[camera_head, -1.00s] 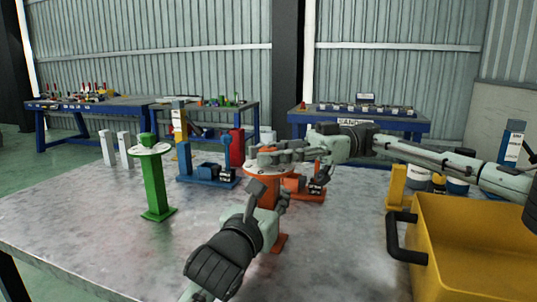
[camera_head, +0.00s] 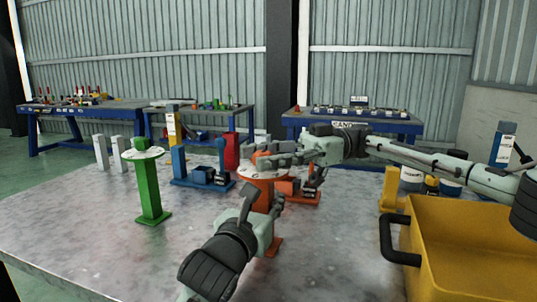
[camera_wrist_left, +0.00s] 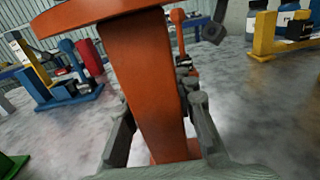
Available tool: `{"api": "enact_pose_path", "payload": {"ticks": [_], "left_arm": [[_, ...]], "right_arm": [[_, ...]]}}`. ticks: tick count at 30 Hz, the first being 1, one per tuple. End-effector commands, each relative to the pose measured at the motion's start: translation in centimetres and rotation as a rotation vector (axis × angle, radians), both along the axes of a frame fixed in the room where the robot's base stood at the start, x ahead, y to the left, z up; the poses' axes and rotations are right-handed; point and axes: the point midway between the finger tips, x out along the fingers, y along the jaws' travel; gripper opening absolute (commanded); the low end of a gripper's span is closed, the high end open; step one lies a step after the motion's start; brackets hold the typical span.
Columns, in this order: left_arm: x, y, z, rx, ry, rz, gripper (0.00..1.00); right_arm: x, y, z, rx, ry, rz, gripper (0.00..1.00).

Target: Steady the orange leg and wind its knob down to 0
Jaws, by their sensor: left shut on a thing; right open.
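The orange leg (camera_head: 263,195) stands upright on the metal table, with a pale round dial plate on top. My left gripper (camera_head: 262,207) is shut around the leg's post below the plate. In the left wrist view the orange post (camera_wrist_left: 148,85) runs between the two fingers of the left gripper (camera_wrist_left: 160,140). My right gripper (camera_head: 262,160) reaches in from the right at the top of the leg, with its fingers over the plate at the orange knob (camera_head: 262,158). It is open, and its fingers partly hide the knob. The dial's marks are too small to read.
A green leg (camera_head: 150,185) with a round plate stands to the left. A blue fixture (camera_head: 195,175) and a red block (camera_head: 231,150) are behind. A yellow bin (camera_head: 470,250) with a black handle (camera_head: 388,240) fills the right front. The front left tabletop is clear.

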Motion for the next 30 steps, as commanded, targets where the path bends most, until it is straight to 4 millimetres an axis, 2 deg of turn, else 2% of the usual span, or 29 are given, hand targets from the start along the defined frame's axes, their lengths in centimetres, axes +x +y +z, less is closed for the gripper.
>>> {"api": "enact_pose_path", "payload": {"ticks": [5,13,17,22,30], "left_arm": [[0.1,0.1,-0.2,0.002,0.005,0.002,0.0],[0.1,0.1,-0.2,0.001,0.004,0.002,0.0],[0.1,0.1,-0.1,0.001,0.003,0.002,0.0],[0.1,0.1,-0.1,0.001,0.003,0.002,0.0],[0.1,0.1,-0.1,0.002,0.002,0.002,0.0]], "right_arm": [[0.8,-1.4,-0.1,0.0,0.001,-0.004,0.51],[3.3,-6.8,0.0,0.001,0.0,-0.007,0.51],[4.1,-8.6,0.0,0.002,0.0,-0.005,0.51],[4.8,-9.9,0.1,0.0,-0.001,-0.004,0.51],[5.0,-10.8,0.1,0.0,-0.001,-0.002,0.51]]}}
